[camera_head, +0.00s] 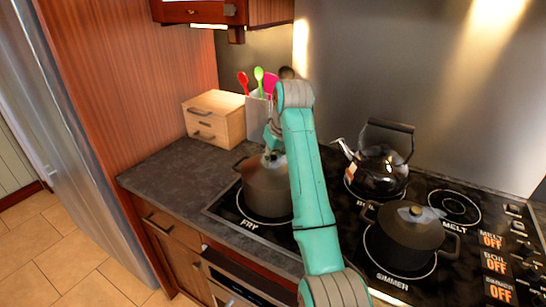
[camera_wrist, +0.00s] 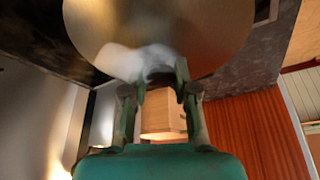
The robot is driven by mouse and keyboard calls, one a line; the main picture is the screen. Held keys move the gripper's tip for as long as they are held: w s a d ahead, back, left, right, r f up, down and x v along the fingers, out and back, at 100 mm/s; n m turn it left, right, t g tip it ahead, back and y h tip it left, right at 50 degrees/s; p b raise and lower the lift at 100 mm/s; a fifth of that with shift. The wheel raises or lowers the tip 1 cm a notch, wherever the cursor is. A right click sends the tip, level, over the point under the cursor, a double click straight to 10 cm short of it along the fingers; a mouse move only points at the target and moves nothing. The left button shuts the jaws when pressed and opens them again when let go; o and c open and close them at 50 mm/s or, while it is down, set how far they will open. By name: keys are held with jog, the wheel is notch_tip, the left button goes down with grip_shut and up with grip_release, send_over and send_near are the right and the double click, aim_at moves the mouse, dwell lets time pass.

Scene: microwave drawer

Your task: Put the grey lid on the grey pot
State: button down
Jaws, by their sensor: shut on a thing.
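The grey pot (camera_head: 266,192) stands on the burner marked FRY, at the left of the hob, partly hidden by my arm. The grey lid (camera_head: 264,160) is at the pot's top, with my gripper (camera_head: 272,136) just above it. In the wrist view the lid is a large round disc (camera_wrist: 155,25) filling the top middle. My gripper's fingers (camera_wrist: 161,84) are shut on its pale, blurred knob. I cannot tell whether the lid rests flat on the rim.
A dark lidded pot (camera_head: 405,240) stands on the SIMMER burner and a black kettle (camera_head: 377,172) behind it. A wooden drawer box (camera_head: 215,118) and a utensil holder (camera_head: 257,106) stand at the back left. The counter's front left (camera_head: 170,180) is clear.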

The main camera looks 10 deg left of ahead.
jog(key=c, duration=0.8)
grip_release()
jog(key=shift+o, duration=0.2)
jog(key=o, duration=0.4)
jog(key=shift+o, duration=0.2)
jog(key=shift+r, duration=3.55)
